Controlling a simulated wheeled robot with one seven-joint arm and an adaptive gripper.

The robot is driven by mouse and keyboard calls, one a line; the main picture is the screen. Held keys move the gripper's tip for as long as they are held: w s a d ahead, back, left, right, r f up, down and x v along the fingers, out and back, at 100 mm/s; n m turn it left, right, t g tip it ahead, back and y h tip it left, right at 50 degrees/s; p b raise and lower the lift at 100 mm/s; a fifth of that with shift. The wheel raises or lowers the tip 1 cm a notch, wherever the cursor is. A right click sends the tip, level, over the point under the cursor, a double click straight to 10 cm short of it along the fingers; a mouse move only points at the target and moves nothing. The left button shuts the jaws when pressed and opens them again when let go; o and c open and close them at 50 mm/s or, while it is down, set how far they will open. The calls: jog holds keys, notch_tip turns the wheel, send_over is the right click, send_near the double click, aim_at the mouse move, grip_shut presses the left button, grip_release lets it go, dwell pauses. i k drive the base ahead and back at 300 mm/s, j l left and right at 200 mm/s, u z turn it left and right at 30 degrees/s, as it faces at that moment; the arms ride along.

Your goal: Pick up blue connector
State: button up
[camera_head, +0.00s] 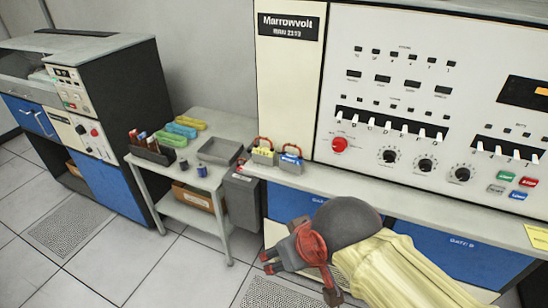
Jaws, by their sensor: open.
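The blue connector (290,161), a small block with a red-brown loop handle, sits on the left end of the grey console ledge. A similar yellow connector (263,154) stands just to its left. My gripper (267,262) is lower in the view, in front of the blue cabinet doors. Its dark fingers with red tips point left, apart from both connectors. It is open, and nothing shows between the fingers.
The console ledge (400,200) is clear right of the connectors. The panel stands close behind them. A grey side table (205,122) at left holds a grey tray (220,151), a dark card box (150,150), two small spools and coloured bundles.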

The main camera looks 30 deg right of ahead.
aim_at(289, 162)
jog(key=i+z, duration=0.35)
jog(key=i, duration=0.2)
jog(key=i+j+z, duration=0.3)
jog(key=i, duration=0.2)
jog(key=z, duration=0.35)
